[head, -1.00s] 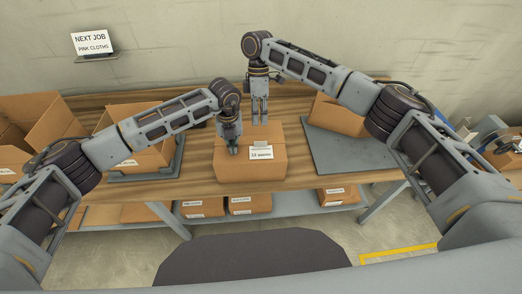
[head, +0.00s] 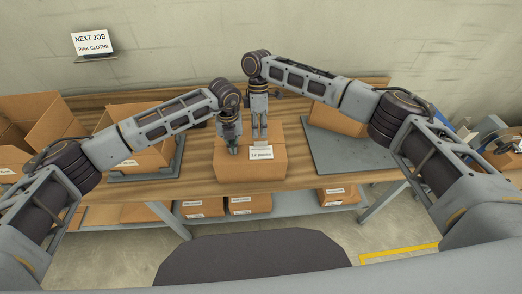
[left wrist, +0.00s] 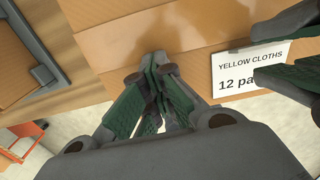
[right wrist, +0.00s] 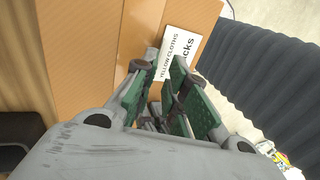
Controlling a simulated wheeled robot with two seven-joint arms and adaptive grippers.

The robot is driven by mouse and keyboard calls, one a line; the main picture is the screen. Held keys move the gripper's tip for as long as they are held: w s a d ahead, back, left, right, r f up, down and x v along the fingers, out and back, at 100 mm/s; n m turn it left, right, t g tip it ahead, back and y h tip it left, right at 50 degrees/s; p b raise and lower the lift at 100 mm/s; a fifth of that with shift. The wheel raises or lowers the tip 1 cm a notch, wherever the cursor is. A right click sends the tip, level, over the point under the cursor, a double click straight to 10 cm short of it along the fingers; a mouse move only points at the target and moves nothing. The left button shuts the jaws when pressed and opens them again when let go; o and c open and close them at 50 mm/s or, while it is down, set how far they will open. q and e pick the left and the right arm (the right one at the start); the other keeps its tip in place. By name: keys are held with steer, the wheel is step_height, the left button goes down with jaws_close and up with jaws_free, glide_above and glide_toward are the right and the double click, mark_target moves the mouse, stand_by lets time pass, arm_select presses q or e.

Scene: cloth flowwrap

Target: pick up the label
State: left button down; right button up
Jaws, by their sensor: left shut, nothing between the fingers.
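The white label (head: 261,154) lies on the closed cardboard box (head: 231,170) at the middle of the table. In the left wrist view the label (left wrist: 240,72) reads "YELLOW CLOTHS" and "12 pa…", its right part covered by my right gripper. My right gripper (head: 260,136) is just behind the label. It is open, and in the right wrist view the label (right wrist: 178,50) shows past its parted fingertips (right wrist: 158,66). Contact with the label cannot be told. My left gripper (head: 232,150) is shut and empty over the box, left of the label; its fingertips (left wrist: 156,64) meet.
An open box (head: 140,150) stands on a grey tray at the left, with another open box (head: 38,125) further left. A grey board (head: 345,155) and a box (head: 338,117) are at the right. Several labelled boxes sit on the lower shelf.

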arm_select(q)
steer(key=shift+s+a+f, duration=0.1)
steer(key=shift+s+f, duration=0.1)
steer(key=shift+f, duration=0.15)
arm_select(e)
steer(key=shift+x, duration=2.1)
steer(key=shift+w+a, duration=0.1)
steer(key=shift+a, duration=0.05)
jaws_close()
step_height(320, 180, up, 10)
steer(key=shift+r, duration=0.15)
step_height(320, 180, up, 7)
glide_above(259, 145)
steer(key=shift+w, duration=0.45)
